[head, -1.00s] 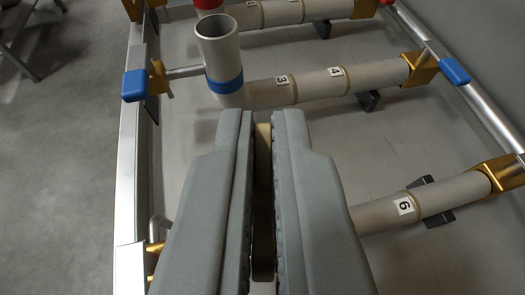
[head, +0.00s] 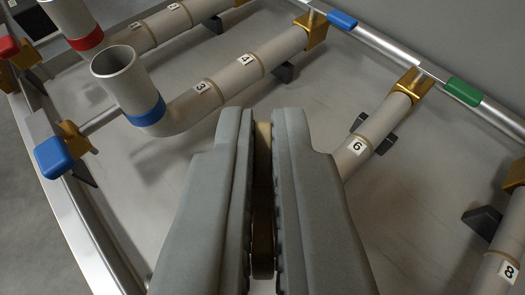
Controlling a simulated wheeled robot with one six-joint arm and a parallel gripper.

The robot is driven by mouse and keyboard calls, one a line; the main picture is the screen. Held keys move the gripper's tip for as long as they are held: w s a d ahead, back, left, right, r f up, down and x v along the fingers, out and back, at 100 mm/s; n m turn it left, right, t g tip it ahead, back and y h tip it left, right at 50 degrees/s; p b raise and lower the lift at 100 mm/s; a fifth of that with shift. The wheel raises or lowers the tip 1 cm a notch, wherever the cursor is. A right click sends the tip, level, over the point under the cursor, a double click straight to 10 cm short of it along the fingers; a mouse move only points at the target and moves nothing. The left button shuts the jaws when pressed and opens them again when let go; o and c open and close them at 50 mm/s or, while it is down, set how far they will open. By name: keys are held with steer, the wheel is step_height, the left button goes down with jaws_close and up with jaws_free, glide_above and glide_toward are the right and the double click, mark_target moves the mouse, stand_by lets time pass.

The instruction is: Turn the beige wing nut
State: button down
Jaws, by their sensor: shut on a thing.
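My gripper (head: 264,125) fills the lower middle of the head view, its two grey fingers pointing away from me. It is shut on the beige wing nut (head: 263,140), which shows as a narrow strip between the fingers. A darker brownish part of it shows lower in the gap. The fingers hide most of the wing nut and whatever lies under it.
A grey pipe marked 3 and 4 (head: 222,84) has an upright open end with a blue band (head: 147,111). A pipe marked 6 (head: 357,146) lies right of my gripper, another marked 8 (head: 503,268) at lower right. A metal rail (head: 75,215) runs along the left.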

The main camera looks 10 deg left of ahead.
steer(key=shift+m+h, duration=0.6)
steer(key=shift+h, duration=0.1)
stand_by(0.4)
steer(key=c, duration=1.6)
jaws_free()
steer(key=shift+s, duration=0.15)
steer(key=v, duration=1.7)
steer(key=shift+s, duration=0.1)
